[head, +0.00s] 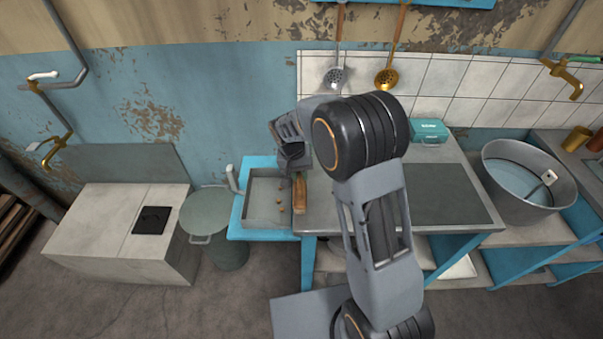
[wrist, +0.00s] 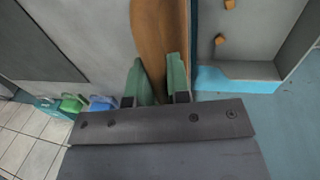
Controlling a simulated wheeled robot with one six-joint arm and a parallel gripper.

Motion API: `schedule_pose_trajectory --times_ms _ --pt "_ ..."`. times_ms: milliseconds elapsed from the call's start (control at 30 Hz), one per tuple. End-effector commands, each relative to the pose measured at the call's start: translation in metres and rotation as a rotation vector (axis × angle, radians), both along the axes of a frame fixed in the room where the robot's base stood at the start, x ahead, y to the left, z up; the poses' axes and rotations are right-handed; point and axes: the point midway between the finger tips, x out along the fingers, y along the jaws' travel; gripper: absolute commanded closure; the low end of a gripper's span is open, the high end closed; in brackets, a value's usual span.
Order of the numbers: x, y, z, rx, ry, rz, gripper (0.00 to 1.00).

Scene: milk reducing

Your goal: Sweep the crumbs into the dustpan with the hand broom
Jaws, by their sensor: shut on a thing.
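The hand broom shows a brown wooden body (head: 300,196) in the head view, beside the right wall of a grey walled tray. Its wood (wrist: 160,30) fills the upper middle of the wrist view. My gripper (wrist: 157,84) is shut on it, with one green finger on each side. The grey tray (head: 258,212), which looks like the dustpan, sits on a blue stand. Several small orange-brown crumbs (head: 281,205) lie in the tray in the head view. Two crumbs (wrist: 220,39) show in the wrist view. The broom's bristles cannot be made out.
A grey-topped table (head: 445,190) stands right of the tray, with a teal box (head: 429,132) at its back. A lidded bin (head: 209,213) stands left of the tray. A metal tub (head: 525,180) is at the right. Two ladles (head: 335,76) hang on the tiled wall.

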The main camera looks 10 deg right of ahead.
Motion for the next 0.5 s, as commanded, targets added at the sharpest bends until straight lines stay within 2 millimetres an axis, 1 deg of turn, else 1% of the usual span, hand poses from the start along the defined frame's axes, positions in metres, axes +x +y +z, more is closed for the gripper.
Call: schedule_pose_trajectory --times_ms 267,500 --pt "0.002 0.008 0.000 0.000 0.000 0.002 1.00" --pt "0.006 0.027 0.000 0.001 -0.001 0.002 1.00"
